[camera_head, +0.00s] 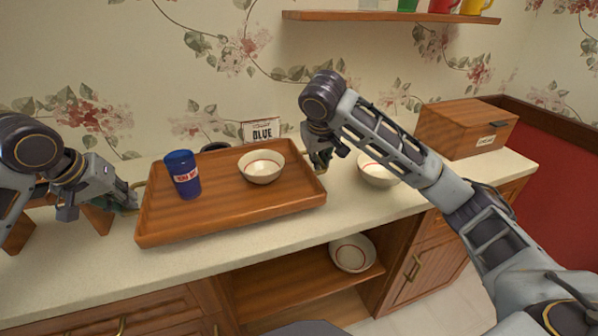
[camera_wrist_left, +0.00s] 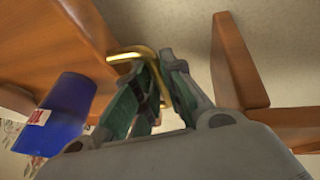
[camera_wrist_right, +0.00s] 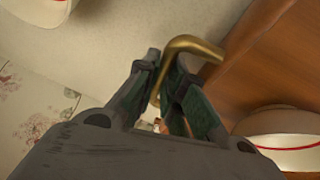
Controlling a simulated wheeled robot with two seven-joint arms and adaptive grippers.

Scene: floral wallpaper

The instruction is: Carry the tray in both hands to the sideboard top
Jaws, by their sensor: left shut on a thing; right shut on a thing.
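The wooden tray (camera_head: 230,215) is over the pale sideboard top (camera_head: 90,262); I cannot tell whether it touches it. A blue cup (camera_head: 184,176) with a label stands upright on the tray's left part, and a cream bowl (camera_head: 261,167) sits right of it. My left gripper (camera_head: 133,197) is shut on the tray's left brass handle, seen in the left wrist view (camera_wrist_left: 133,54). My right gripper (camera_head: 318,160) is shut on the right brass handle, seen in the right wrist view (camera_wrist_right: 190,46). The right handle is mostly hidden in the head view.
A second bowl (camera_head: 378,170) stands right of the tray, with a labelled wooden box (camera_head: 466,127) beyond it. A sign (camera_head: 261,130) and a dark round item (camera_head: 214,147) are behind the tray. A wooden piece (camera_head: 97,217) stands at left. Another bowl (camera_head: 352,253) sits on the lower shelf.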

